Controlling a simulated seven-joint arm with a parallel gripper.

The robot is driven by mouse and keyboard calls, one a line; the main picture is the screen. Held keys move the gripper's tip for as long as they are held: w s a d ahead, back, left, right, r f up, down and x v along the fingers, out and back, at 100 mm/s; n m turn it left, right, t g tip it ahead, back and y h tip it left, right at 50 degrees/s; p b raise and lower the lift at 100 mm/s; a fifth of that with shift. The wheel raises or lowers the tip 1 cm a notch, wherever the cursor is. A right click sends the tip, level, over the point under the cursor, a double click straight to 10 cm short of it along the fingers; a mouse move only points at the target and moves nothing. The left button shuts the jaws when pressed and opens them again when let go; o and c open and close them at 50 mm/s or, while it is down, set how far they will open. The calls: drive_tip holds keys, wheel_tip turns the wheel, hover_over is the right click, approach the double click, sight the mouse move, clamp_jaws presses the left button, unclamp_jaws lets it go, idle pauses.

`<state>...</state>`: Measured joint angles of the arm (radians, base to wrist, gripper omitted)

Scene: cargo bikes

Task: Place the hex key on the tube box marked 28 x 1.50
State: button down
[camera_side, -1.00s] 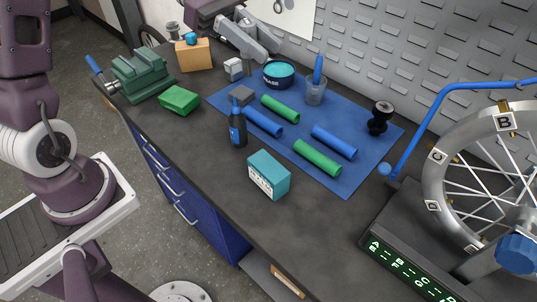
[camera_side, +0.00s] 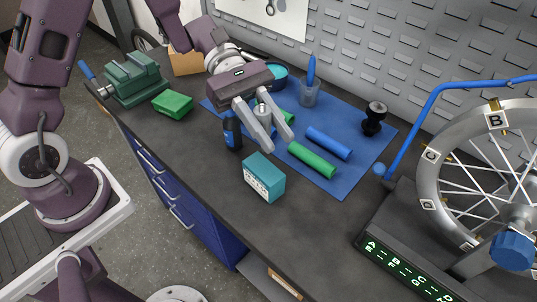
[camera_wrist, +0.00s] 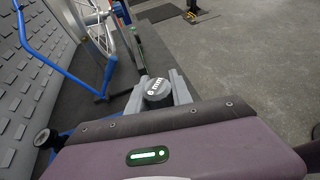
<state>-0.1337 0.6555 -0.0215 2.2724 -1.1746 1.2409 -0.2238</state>
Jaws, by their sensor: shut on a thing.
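My gripper (camera_side: 268,132) is shut on a grey round-topped piece with white lettering that seems to end in "mm" (camera_wrist: 157,88), which I take for the hex key. It also shows between the fingers in the side view (camera_side: 262,112). My gripper holds it over the bench, behind the teal box (camera_side: 265,178). That box has a white label whose print is too small to read. A green box (camera_side: 173,104) lies farther left near the vise. I cannot tell which box is marked 28 x 1.50.
A dark bottle (camera_side: 232,132) stands left of my fingers. The blue mat (camera_side: 350,178) bears green and blue rolls (camera_side: 312,160) and a cup with a blue-handled tool (camera_side: 310,92). A black spool (camera_side: 374,118) and wheel stand (camera_side: 430,210) are at right.

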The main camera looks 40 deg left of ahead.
wheel_tip(320, 180, down, 5)
drive_tip(key=shift+f, duration=0.1)
drive_tip(key=c, duration=1.1)
unclamp_jaws()
drive_tip(key=shift+f, duration=0.1)
drive_tip(key=shift+c, duration=0.2)
drive_tip(key=shift+r, duration=0.2)
drive_tip(key=v, duration=1.2)
drive_tip(key=s+a+r+m+t+y, duration=0.2)
drive_tip(key=s+r+m+t+y, duration=0.2)
drive_tip(key=s+m, duration=0.4)
drive_tip(key=s+a+r+m+t+y, duration=0.1)
drive_tip(key=s+r+m+t+y, duration=0.3)
drive_tip(key=s+y, duration=0.5)
wheel_tip(320, 180, up, 2)
drive_tip(key=m, duration=0.3)
drive_tip(key=shift+s+a+r+m, duration=0.25)
drive_tip(key=shift+s+a+m, duration=0.05)
drive_tip(key=shift+a+m, duration=0.1)
